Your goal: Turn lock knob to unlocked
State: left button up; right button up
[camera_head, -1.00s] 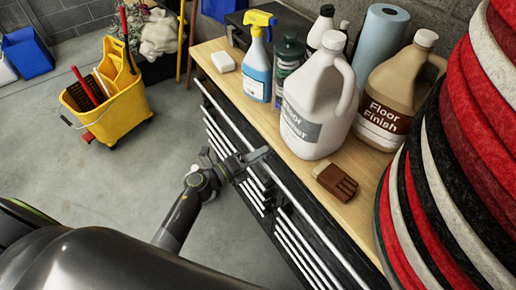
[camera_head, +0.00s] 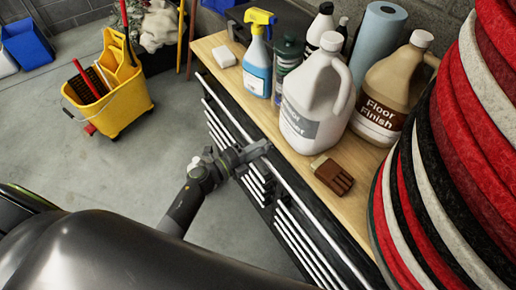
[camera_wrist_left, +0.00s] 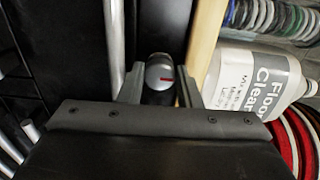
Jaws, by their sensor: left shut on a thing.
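In the head view my left gripper (camera_head: 256,153) is at the upper cabinet front, just below the worktop edge, and hides the knob. My right gripper is not in view.
The wooden worktop (camera_head: 352,208) holds a white floor cleaner jug (camera_head: 312,100), a floor finish jug (camera_head: 392,95), a spray bottle (camera_head: 257,70) and a brown brush (camera_head: 333,174). Striped round pads (camera_head: 440,170) are stacked at right. A yellow mop bucket (camera_head: 118,103) stands on open floor.

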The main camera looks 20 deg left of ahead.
pick_arm(q)
jog(key=o, duration=1)
jog(key=shift+c, duration=0.2)
jog(key=shift+f, duration=0.1)
